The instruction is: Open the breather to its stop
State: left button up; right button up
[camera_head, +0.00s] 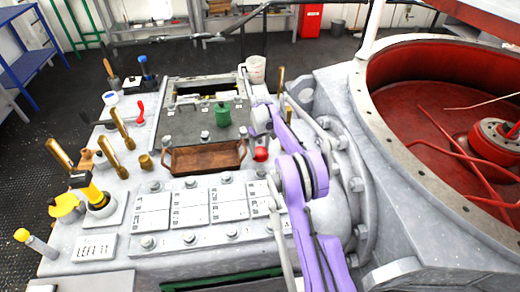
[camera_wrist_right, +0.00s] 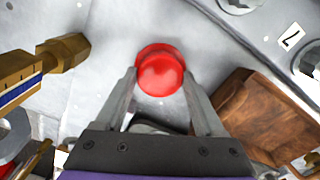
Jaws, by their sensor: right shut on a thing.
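A red round knob (camera_head: 260,154), apparently the breather, sits on the grey deck beside the brown tray. In the right wrist view the red knob (camera_wrist_right: 160,72) is seen from above, with its rounded top between the fingers. My right gripper (camera_wrist_right: 160,76) is shut on it, one finger at each side. In the head view my purple right arm reaches in from the lower right, and its gripper (camera_head: 261,148) is partly hidden by the wrist. The knob's stem and any stop are hidden. My left gripper is not in view.
A brown tray (camera_head: 205,158) with handles stands close left of the knob, also in the wrist view (camera_wrist_right: 265,125). A brass fitting (camera_wrist_right: 62,55) is nearby. A green knob (camera_head: 222,114) and several brass levers stand further left. A large red-lined opening (camera_head: 430,90) lies right.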

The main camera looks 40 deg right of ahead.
aim_at(260, 151)
jog(key=n, duration=0.6)
jog(key=shift+a+f, duration=0.1)
jog(key=shift+f, duration=0.05)
jog(key=n, duration=0.7)
dwell(0.3)
jog(key=o, duration=1.4)
jog(key=shift+c, duration=0.2)
notch_tip(260, 151, up, 11)
